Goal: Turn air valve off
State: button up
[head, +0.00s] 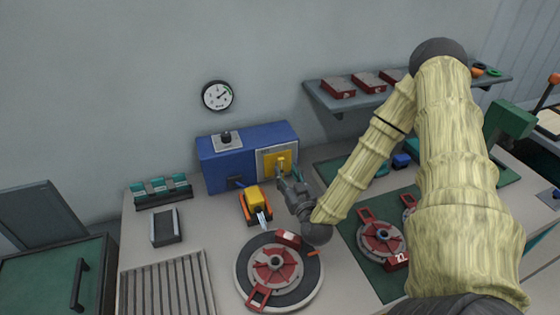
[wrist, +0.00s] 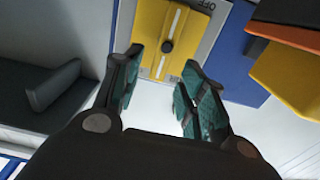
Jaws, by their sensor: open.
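A blue box (head: 228,165) stands against the back wall and carries a pale panel with a yellow valve handle (head: 281,160). In the wrist view the yellow handle (wrist: 168,40) has a pale slot and a dark round pivot, and its panel (wrist: 212,22) bears the letters OFF. My gripper (head: 287,172) is right in front of the handle. Its teal-padded fingers (wrist: 162,68) are open, one on each side of the handle's near end, with nothing clamped between them. Whether a finger touches the handle I cannot tell.
A yellow and orange tool (head: 255,204) stands just left of my gripper and shows at the right of the wrist view (wrist: 286,72). A round turntable (head: 244,284) with a red fixture is in front. A gauge (head: 217,96) hangs above the box. A shelf (head: 345,104) is at right.

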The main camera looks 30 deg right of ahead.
aim_at(282, 166)
jog(key=p+x, duration=0.1)
jog(key=x, duration=0.3)
jog(key=shift+w+r, duration=0.15)
jog(key=shift+w, duration=0.2)
jog(key=shift+w+d+p, duration=0.15)
jog(key=shift+w+p, duration=0.25)
jog(key=shift+w, duration=0.1)
jog(key=shift+c, duration=0.5)
grip_shut()
